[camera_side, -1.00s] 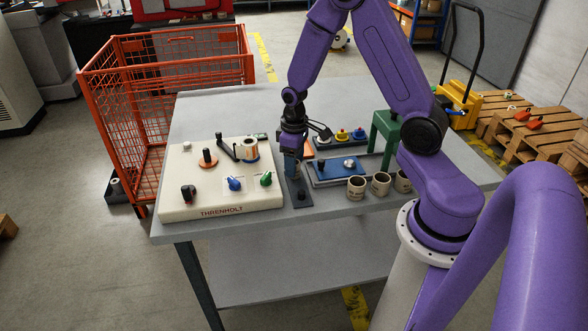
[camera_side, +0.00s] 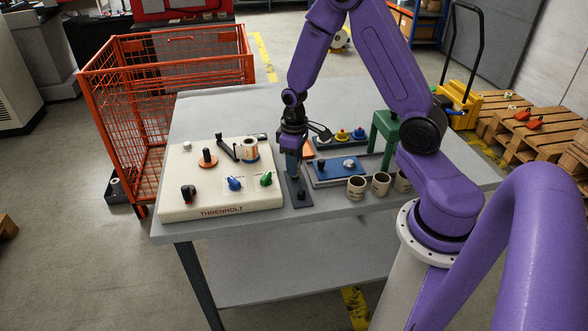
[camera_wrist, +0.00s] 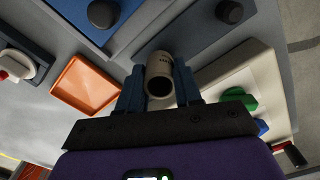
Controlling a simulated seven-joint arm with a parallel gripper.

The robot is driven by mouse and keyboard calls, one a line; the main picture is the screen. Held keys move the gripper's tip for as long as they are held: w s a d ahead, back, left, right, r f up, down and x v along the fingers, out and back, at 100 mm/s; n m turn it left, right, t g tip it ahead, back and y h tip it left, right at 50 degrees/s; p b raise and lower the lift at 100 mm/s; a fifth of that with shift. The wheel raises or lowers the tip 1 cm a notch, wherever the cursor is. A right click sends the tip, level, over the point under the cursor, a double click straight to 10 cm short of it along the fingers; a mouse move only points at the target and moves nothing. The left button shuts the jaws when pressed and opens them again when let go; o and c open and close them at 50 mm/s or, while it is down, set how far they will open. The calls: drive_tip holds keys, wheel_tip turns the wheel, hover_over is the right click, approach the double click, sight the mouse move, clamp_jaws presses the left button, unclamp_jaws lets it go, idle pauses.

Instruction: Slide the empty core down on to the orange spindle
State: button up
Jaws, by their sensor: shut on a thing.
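My gripper (camera_wrist: 161,84) is shut on a beige empty core (camera_wrist: 159,66), held between its two blue fingers in the wrist view. The core's dark open end faces the wrist camera. In the side view my gripper (camera_side: 292,168) is above the dark plate at the middle of the table, where its fingers mostly hide the core. The orange spindle (camera_side: 208,163), an orange disc with a dark post, stands bare on the cream machine (camera_side: 240,201), left of my gripper and apart from it.
A label roll (camera_side: 250,148) and a black crank arm (camera_side: 227,147) are on the machine, between spindle and gripper. Green (camera_side: 266,179) and blue (camera_side: 234,184) knobs are nearer the front. Several loose cores (camera_side: 356,188) and a blue plate (camera_side: 336,168) are to the right.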

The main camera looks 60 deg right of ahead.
drive_tip(key=shift+r, duration=3.1)
idle(0.5)
drive_tip(key=shift+r, duration=0.3)
wheel_tip(320, 180, up, 14)
drive_tip(key=w+a, duration=0.6)
drive_tip(key=w, duration=0.5)
drive_tip(key=w+a, duration=0.6)
drive_tip(key=w, duration=0.4)
drive_tip(key=shift+w+f, duration=0.1)
drive_tip(key=shift+f, duration=8.45)
